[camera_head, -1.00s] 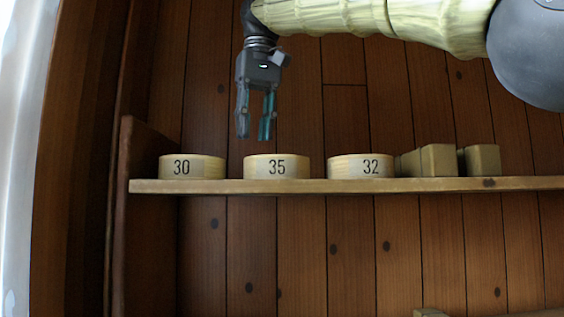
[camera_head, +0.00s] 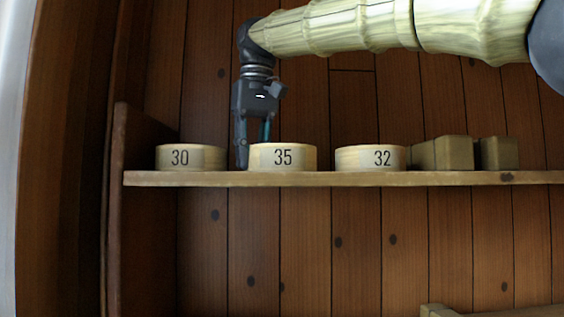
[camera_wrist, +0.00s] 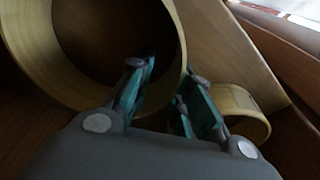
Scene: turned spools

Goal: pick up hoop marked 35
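The hoop marked 35 (camera_head: 300,159) is a pale wooden ring lying flat on the shelf (camera_head: 230,179), between the hoops marked 30 and 32. My gripper (camera_head: 253,142) points down at its left side, open. One finger is outside the ring, between hoops 30 and 35; the other goes down behind the front wall of hoop 35. In the wrist view my gripper (camera_wrist: 166,90) has one finger inside the large hoop (camera_wrist: 181,40) and one outside, with the hoop's wall between them. The lower tip of the inner finger is hidden in the head view.
The hoop marked 30 (camera_head: 210,159) is close on the left; a smaller-looking ring (camera_wrist: 240,100) shows beside the outer finger. The hoop marked 32 (camera_head: 352,159) and wooden blocks (camera_head: 454,153) stand to the right. A side panel (camera_head: 135,145) closes the shelf's left end.

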